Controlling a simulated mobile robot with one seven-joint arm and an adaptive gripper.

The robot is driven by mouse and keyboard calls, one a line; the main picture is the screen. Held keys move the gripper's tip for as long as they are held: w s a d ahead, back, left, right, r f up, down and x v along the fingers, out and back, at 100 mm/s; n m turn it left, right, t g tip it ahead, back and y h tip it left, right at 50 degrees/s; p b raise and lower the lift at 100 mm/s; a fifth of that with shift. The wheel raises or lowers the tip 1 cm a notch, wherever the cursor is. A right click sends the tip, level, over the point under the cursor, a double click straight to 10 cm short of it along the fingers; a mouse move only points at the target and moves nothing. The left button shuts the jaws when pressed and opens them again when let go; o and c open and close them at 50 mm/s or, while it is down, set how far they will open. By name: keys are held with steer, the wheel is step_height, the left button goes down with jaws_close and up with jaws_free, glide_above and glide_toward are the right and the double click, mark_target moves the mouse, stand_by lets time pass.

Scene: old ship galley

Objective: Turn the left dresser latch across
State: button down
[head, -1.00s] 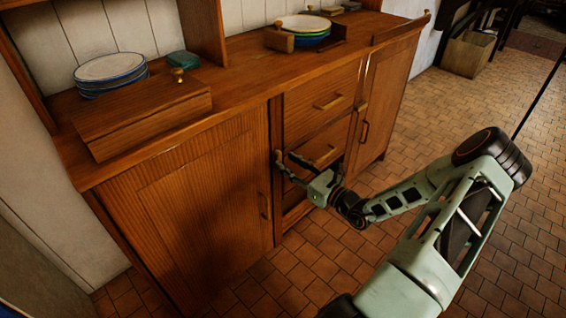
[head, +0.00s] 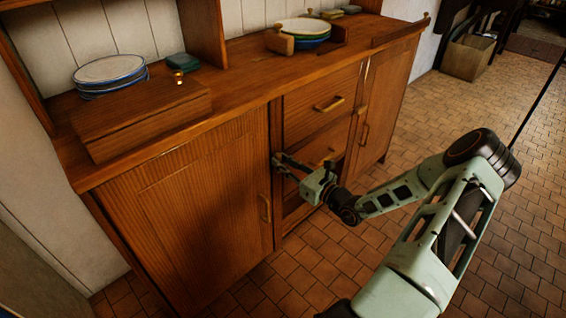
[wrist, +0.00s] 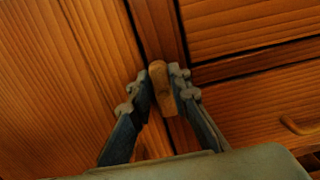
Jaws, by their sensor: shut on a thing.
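The left dresser latch (wrist: 162,88) is a small wooden turn piece on the upright between the left door and the drawers. In the wrist view it lies nearly in line with that upright, slightly tilted. My gripper (wrist: 161,82) is shut on it, one finger on each side. In the head view my gripper (head: 278,160) is at the upright, and its fingers hide the latch. The left dresser door (head: 190,205) looks shut, with a brass handle (head: 265,208) near its right edge.
Drawers with brass handles (head: 330,105) are right of the upright, close to my gripper. The dresser top (head: 235,82) holds a wooden box (head: 140,120), stacked plates (head: 110,72) and stacked bowls (head: 304,31). The tiled floor (head: 440,110) to the right is open.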

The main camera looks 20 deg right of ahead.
steer(key=shift+r+m+p, duration=0.1)
steer(key=shift+m+p, duration=0.2)
steer(key=shift+p, duration=0.05)
steer(key=shift+r+m+p, duration=0.1)
steer(key=shift+m+p, duration=0.4)
steer(key=shift+p, duration=0.1)
steer(key=shift+w+d+m+p, duration=0.1)
steer(key=shift+d+m+p, duration=0.1)
steer(key=shift+m+p, duration=0.6)
steer(key=m+p, duration=0.1)
steer(key=m, duration=0.4)
steer(key=d+f+m+p, duration=0.1)
steer(key=m+p, duration=0.1)
steer(key=m, duration=0.2)
steer(key=f+m+p, duration=0.1)
steer(key=m, duration=0.4)
steer(key=shift+w+d+f+m, duration=0.15)
steer(key=shift+w+d+m, duration=0.05)
steer(key=shift+w+m, duration=0.1)
